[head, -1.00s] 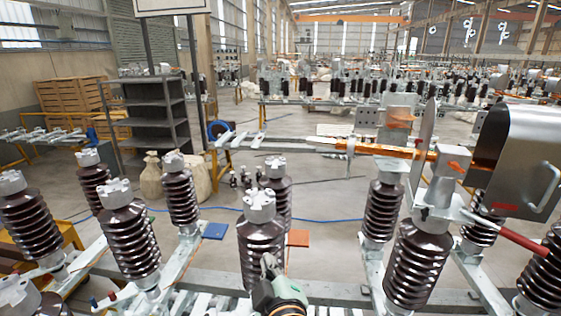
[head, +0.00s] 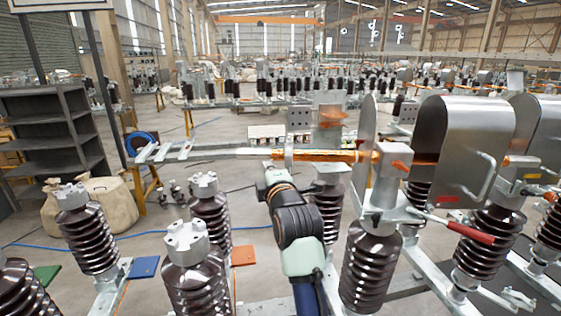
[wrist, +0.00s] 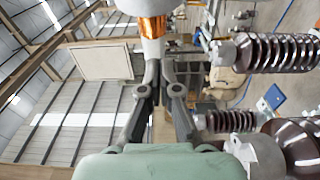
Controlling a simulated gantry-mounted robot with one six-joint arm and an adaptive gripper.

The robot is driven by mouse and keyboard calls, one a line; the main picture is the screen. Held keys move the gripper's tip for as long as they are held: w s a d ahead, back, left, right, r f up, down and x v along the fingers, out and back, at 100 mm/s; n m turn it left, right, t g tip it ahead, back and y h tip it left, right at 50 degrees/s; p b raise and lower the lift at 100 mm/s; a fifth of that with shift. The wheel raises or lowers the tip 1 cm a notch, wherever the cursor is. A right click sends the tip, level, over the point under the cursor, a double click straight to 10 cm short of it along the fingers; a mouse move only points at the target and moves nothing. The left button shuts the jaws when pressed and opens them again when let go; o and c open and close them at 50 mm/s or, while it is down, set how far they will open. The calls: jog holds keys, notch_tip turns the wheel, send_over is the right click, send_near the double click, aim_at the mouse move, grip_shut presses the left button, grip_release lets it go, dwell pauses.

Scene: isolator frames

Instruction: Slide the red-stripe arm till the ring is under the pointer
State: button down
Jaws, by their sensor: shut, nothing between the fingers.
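The red-stripe arm (head: 335,155) is a copper-orange bar with a pale, silvery left end. It runs level from a metal housing with a red stripe (head: 448,198). A grey upright band (head: 289,153) sits on the bar near its left part; I cannot tell whether it is the ring or the pointer. My gripper (head: 268,165) is shut and empty, just below the bar and left of the band. In the wrist view, my shut fingers (wrist: 161,66) point at the bar's copper part (wrist: 153,27) and a pale piece beside it. Whether they touch is unclear.
Ribbed brown insulators (head: 190,270) stand left of and below my arm, with another (head: 327,200) close on its right. A red-handled lever (head: 470,230) juts out at right. A dark shelf (head: 50,135) and sacks (head: 110,205) stand at left.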

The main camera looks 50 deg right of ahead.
aim_at(280, 159)
jog(key=shift+w+d+r+p, duration=0.2)
jog(key=shift+w+d+p, duration=0.25)
jog(key=shift+w+d, duration=0.65)
jog(key=shift+s+d+f+p, duration=0.1)
jog(key=shift+s+d+p, duration=0.1)
jog(key=shift+s+d, duration=0.3)
jog(key=shift+s+d+f+p, duration=0.1)
jog(key=shift+s+d+p, duration=0.1)
jog(key=shift+s, duration=0.45)
jog(key=shift+s+d, duration=0.2)
jog(key=shift+s, duration=0.15)
jog(key=shift+s+d, duration=0.3)
jog(key=shift+s, duration=0.1)
jog(key=shift+w, duration=0.1)
